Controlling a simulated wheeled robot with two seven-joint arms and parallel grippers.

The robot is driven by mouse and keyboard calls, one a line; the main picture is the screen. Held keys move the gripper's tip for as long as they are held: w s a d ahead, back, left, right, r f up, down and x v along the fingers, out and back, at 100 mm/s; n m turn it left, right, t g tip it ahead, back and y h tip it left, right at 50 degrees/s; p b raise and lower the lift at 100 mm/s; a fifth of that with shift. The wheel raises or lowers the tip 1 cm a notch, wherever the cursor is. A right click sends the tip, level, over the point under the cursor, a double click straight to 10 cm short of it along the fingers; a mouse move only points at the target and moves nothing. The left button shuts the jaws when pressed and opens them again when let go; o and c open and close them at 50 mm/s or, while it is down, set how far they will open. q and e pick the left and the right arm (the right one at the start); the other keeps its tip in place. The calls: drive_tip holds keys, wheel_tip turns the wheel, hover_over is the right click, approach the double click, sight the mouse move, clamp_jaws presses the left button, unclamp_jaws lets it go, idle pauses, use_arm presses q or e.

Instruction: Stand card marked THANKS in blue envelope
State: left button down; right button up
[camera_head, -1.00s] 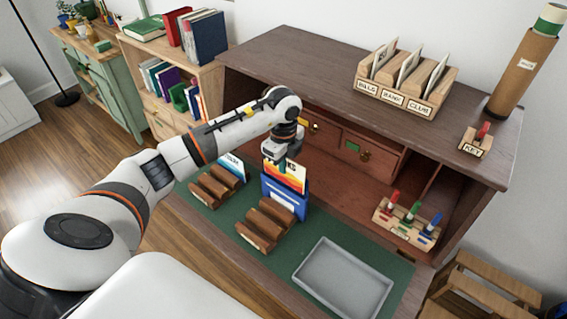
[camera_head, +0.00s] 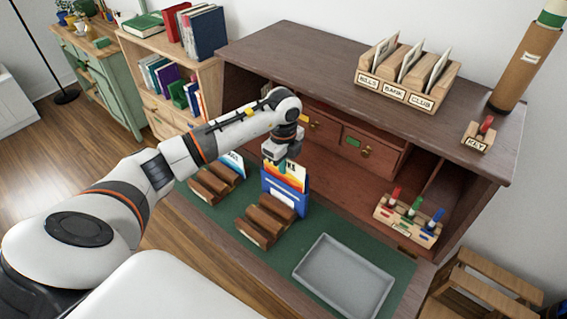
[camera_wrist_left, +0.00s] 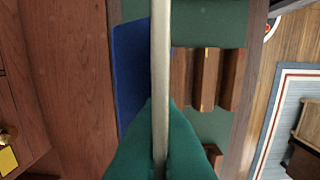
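The card (camera_head: 291,177), with orange, yellow and blue bands and the end of a printed word showing, is upright at the blue envelope (camera_head: 285,205). Its lower part is hidden behind the envelope's front. My left gripper (camera_head: 281,163) is above it, with green fingertips shut on the card's top edge. In the left wrist view the card (camera_wrist_left: 160,60) is a thin pale strip between the green fingertips (camera_wrist_left: 160,150). The blue envelope (camera_wrist_left: 131,70) shows there on the left side of the card. My right gripper is not in view.
Wooden holders stand in front (camera_head: 262,222) and to the left (camera_head: 212,185), the left one with another card (camera_head: 233,162). A grey tray (camera_head: 343,277) lies on the green desk mat (camera_head: 225,217). The desk's upper shelf (camera_head: 330,60) is close behind my arm.

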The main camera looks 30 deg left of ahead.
sight(284, 183)
use_arm(q)
drive_tip(key=shift+f, duration=0.1)
idle(0.3)
drive_tip(key=shift+f+b, duration=1.05)
drive_tip(key=shift+f, duration=0.45)
drive_tip(key=shift+f, duration=0.15)
drive_tip(key=c, duration=1.6)
unclamp_jaws()
drive_tip(key=shift+s, duration=0.1)
